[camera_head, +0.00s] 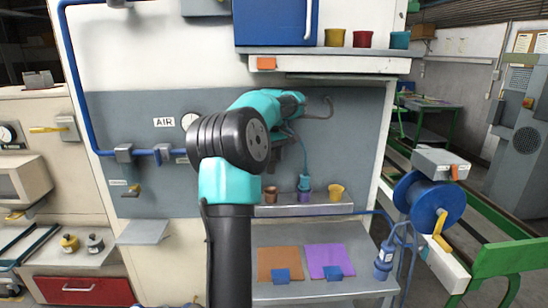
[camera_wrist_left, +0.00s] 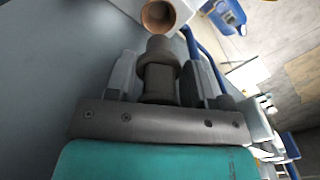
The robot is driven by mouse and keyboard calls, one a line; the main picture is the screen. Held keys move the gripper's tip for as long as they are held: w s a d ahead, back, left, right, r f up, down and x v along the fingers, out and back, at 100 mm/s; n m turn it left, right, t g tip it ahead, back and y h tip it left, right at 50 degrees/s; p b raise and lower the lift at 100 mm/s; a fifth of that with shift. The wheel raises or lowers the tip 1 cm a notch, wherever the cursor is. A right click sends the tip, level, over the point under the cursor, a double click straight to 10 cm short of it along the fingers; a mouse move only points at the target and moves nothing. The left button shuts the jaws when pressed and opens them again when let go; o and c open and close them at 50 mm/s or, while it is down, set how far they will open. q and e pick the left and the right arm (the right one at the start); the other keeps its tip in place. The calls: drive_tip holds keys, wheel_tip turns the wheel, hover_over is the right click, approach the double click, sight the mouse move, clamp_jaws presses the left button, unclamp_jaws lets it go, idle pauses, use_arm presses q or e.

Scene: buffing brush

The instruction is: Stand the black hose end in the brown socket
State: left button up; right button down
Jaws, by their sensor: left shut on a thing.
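The brown socket (camera_head: 271,193) stands at the left end of the small lower shelf. In the left wrist view the brown socket (camera_wrist_left: 158,17) shows its open round mouth just ahead of my gripper. My left gripper (camera_wrist_left: 158,65) is shut on the black hose end (camera_wrist_left: 159,80), a dark stepped fitting between the two fingers. The hose end's tip points toward the socket and looks close to it; I cannot tell whether they touch. In the head view my own arm hides most of the gripper and the hose end. My right gripper is not in view.
A purple socket (camera_head: 305,196) with a blue hose end in it and a yellow socket (camera_head: 336,192) stand to the right on the shelf (camera_head: 300,210). Orange (camera_head: 278,262) and purple (camera_head: 323,258) mats lie below. A blue reel (camera_head: 430,203) stands at right.

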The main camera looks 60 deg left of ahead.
sight(272, 169)
use_arm(q)
drive_tip(key=shift+f, duration=0.1)
drive_tip(key=shift+f, duration=2.4)
drive_tip(key=shift+f, duration=2.4)
idle(0.3)
drive_tip(key=o, duration=1)
wheel_tip(272, 169, up, 12)
idle(0.6)
